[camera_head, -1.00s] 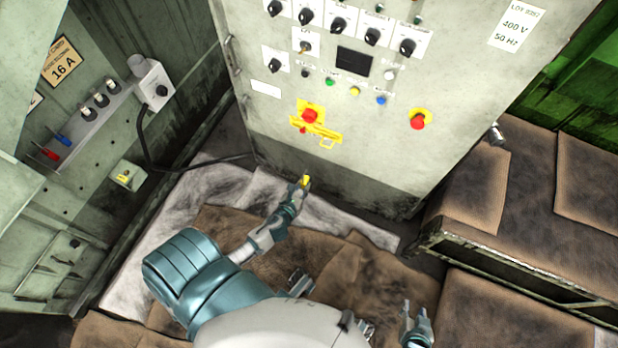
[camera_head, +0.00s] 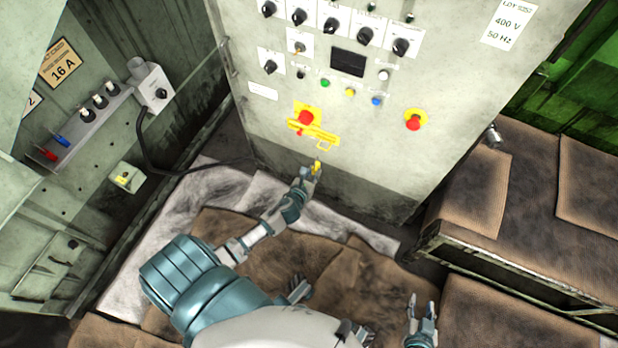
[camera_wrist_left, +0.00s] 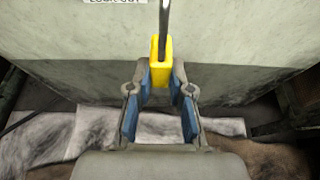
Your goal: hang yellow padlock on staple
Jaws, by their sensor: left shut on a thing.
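The yellow padlock (camera_head: 317,166) is in my left gripper (camera_head: 312,173), just below the yellow hasp on the cabinet front. In the left wrist view the padlock body (camera_wrist_left: 161,65) sits upright between the blue finger pads of my left gripper (camera_wrist_left: 160,88), its grey metal shackle (camera_wrist_left: 164,18) pointing up out of frame. The yellow hasp (camera_head: 311,130) has a small loop, probably the staple (camera_head: 325,144), at its lower right, a short way above the padlock; they look apart. The staple is not visible in the wrist view. My right gripper (camera_head: 421,308) is open and empty, low at the right.
The cabinet front (camera_head: 370,165) carries knobs, coloured buttons and a second red button (camera_head: 415,119) on yellow. A red button (camera_head: 306,117) sits at the hasp. A brown padded bench (camera_head: 480,190) stands right. A grey wall with a switch shelf (camera_head: 95,115) is left.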

